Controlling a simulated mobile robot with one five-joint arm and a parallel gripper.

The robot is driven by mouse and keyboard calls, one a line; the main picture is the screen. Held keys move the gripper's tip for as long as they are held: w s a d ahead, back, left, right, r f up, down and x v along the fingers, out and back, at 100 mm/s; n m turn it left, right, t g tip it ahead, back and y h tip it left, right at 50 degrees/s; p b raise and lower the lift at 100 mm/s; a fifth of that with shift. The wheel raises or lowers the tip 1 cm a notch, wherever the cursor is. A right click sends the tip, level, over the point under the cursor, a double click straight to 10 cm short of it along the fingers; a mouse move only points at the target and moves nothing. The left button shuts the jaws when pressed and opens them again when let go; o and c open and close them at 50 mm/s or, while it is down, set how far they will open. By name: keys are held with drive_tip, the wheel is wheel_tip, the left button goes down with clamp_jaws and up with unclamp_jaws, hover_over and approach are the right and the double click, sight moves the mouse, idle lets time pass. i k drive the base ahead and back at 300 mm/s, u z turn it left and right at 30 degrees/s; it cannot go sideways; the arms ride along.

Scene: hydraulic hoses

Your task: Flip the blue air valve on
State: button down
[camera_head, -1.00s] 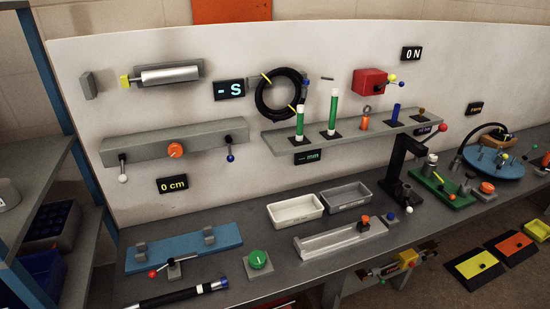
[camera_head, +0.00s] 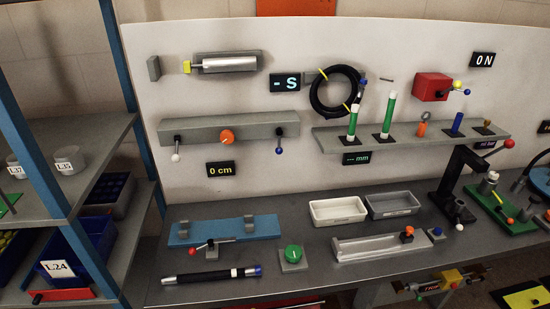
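A lever with a blue ball end (camera_head: 279,151) hangs down from a black pivot at the right end of a grey bar (camera_head: 205,136) on the white panel. A matching lever with a white ball (camera_head: 175,157) hangs at the bar's left end, and an orange knob (camera_head: 227,136) sits between them. Another small blue ball (camera_head: 467,92) shows beside a yellow one on the red box (camera_head: 432,87). I cannot read a label naming any of these as the air valve. My gripper is not in view.
A shelf unit with blue posts (camera_head: 30,150) stands at left. A black stand (camera_head: 455,190) rises at right.

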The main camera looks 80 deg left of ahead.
sight(278, 150)
drive_tip(key=u, duration=3.65)
